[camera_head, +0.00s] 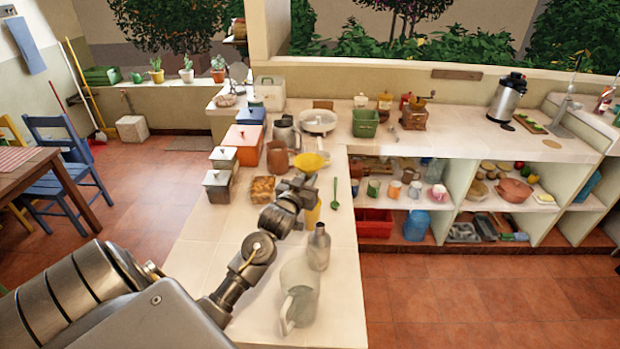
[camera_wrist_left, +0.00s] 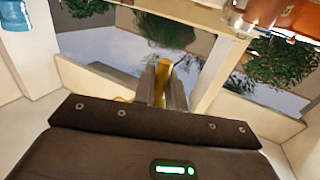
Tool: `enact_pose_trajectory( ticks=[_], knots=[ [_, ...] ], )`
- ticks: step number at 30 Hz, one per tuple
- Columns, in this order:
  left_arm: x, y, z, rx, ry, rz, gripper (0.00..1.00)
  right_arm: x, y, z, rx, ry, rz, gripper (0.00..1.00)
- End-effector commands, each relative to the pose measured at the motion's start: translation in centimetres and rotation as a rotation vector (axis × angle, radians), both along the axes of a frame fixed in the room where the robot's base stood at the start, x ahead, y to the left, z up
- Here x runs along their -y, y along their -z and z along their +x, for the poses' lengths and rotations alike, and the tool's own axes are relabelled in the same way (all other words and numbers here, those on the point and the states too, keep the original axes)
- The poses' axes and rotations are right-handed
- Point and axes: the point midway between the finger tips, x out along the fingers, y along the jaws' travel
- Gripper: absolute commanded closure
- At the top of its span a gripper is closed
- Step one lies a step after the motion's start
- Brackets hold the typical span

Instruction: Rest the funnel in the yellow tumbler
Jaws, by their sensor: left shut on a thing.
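The yellow funnel (camera_head: 308,161) is up at the tips of my left gripper (camera_head: 308,179) in the head view, its wide mouth upward. The gripper is shut on it. In the left wrist view a yellow part of the funnel (camera_wrist_left: 163,66) shows between the fingers (camera_wrist_left: 161,84). The yellow tumbler (camera_head: 313,214) stands on the counter just below and behind my gripper, partly hidden by it. The funnel appears apart from the tumbler and above it. My right gripper is not in view.
A grey bottle (camera_head: 319,247) and a clear pitcher (camera_head: 299,292) stand nearer on the counter (camera_head: 345,300). A brown mug (camera_head: 277,158) and a woven box (camera_head: 262,189) stand left of the gripper.

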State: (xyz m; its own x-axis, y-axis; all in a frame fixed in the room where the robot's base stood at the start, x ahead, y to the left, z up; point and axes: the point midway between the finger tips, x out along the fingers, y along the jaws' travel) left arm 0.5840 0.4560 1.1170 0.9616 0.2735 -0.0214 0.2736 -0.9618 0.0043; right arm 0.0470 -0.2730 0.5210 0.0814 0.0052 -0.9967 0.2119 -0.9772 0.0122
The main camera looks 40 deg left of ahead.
Motion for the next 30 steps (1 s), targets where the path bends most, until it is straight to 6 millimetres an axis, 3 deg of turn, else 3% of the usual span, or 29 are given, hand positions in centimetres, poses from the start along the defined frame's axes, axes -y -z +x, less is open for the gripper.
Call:
enact_pose_trajectory(
  ticks=[3, 5, 10, 13, 23, 30],
  knots=[
    [0.1, -0.1, 0.3, -0.004, 0.012, 0.001, 1.0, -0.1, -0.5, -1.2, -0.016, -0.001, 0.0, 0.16],
    [0.1, -0.1, 0.2, -0.007, 0.022, 0.002, 1.0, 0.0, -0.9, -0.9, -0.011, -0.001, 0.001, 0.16],
    [0.0, 1.8, 0.2, -0.005, 0.02, 0.0, 1.0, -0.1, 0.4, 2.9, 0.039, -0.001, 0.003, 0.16],
    [0.0, 2.7, 0.2, -0.006, 0.02, 0.0, 1.0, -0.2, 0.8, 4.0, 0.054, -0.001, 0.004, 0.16],
    [0.1, 5.2, 0.2, -0.005, 0.02, -0.001, 1.0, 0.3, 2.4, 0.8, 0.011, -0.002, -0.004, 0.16],
    [0.1, 6.2, 0.2, -0.004, 0.02, -0.001, 1.0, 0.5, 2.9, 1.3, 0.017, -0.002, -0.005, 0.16]
  ],
)
